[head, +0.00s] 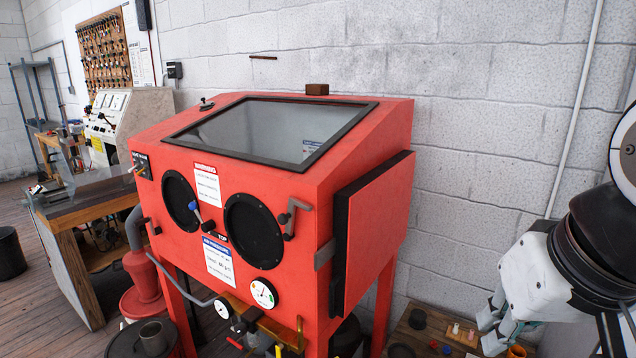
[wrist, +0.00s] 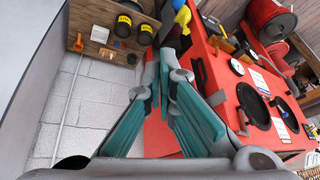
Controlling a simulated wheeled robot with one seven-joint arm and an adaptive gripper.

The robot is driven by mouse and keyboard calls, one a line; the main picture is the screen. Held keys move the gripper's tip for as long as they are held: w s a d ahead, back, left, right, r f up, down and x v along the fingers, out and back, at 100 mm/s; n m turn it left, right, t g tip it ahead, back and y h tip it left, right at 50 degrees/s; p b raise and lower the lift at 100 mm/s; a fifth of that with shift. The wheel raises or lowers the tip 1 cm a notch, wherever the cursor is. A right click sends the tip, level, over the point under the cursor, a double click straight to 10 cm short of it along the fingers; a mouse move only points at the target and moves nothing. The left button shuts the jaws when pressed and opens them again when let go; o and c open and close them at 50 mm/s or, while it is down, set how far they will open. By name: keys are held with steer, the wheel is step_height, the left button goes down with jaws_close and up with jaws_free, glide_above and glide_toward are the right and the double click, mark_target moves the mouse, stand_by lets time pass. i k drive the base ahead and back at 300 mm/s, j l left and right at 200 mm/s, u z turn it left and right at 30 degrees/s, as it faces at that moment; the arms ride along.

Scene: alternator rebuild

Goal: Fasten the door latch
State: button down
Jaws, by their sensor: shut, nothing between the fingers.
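The red cabinet (head: 250,170) has a side door (head: 372,225) on its right, a red panel with a thick black edge. A grey bent handle (head: 292,218), which looks like the latch, sits on the front face near the door. A short grey strap (head: 324,254) lies below it at the corner by the door edge. My gripper (head: 492,315) is right of the cabinet, low and apart from the latch. In the wrist view its teal fingers (wrist: 162,72) are together and empty, with the cabinet to the right.
A wooden board (head: 407,338) with small parts lies on the right below the cabinet. Gauges (head: 264,293) and fittings project from the cabinet's lower front. The grey block wall (head: 490,150) stands behind. Between door and gripper there is open space.

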mark_target(288, 220)
steer(key=i+j, duration=0.25)
steer(key=i, duration=0.2)
steer(key=i+j+u, duration=0.15)
steer(key=i, duration=0.35)
